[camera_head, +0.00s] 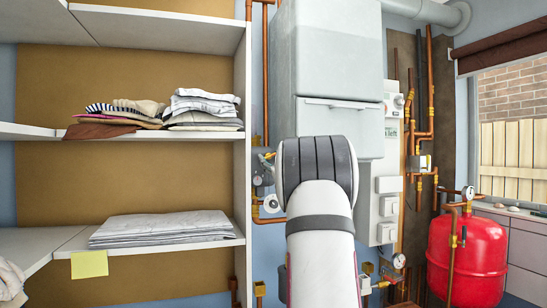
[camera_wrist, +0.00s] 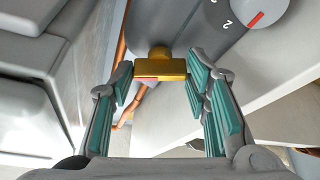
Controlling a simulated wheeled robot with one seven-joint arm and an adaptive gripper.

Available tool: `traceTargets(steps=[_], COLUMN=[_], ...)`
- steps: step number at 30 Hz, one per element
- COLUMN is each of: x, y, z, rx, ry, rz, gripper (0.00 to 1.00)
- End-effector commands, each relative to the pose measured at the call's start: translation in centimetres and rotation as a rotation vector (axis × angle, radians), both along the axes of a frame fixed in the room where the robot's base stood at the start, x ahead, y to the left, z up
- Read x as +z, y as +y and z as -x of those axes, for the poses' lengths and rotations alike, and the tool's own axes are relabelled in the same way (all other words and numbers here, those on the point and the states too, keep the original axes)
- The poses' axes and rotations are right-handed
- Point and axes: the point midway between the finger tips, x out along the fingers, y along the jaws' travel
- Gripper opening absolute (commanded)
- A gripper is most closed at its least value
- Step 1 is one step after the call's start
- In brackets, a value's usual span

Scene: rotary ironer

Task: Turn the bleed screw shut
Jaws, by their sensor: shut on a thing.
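In the wrist view a brass block on a short round brass stem (camera_wrist: 160,66) stands out from a grey housing; I take it to be the bleed screw. A thin red line shows along the left of its lower edge. My gripper (camera_wrist: 159,76) has its teal-padded fingers on either side of the brass block, shut on it near the fingertips. In the head view my arm hides the gripper and the screw.
A grey dial (camera_wrist: 258,14) with a red mark is beside the screw. White shelves with folded laundry (camera_head: 205,108) stand left. A white boiler-like unit (camera_head: 335,60), copper pipes (camera_head: 430,90) and a red tank (camera_head: 467,258) are behind and right of my arm.

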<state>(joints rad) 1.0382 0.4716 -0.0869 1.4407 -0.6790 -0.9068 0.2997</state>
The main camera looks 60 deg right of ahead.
Motion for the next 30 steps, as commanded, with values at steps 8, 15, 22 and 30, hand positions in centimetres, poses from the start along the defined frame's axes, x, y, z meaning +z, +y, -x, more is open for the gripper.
traceTargets(steps=[8, 15, 22, 30], x=[0.45, 0.62, 0.79, 0.92], y=[-0.12, -0.20, -0.27, -0.27], z=[0.26, 0.38, 0.48, 0.47], rx=[0.002, 0.003, 0.003, 0.003], ry=[0.169, 0.316, 0.457, 0.606], rz=[0.202, 0.376, 0.544, 0.721], gripper=[0.15, 0.15, 0.15, 0.15])
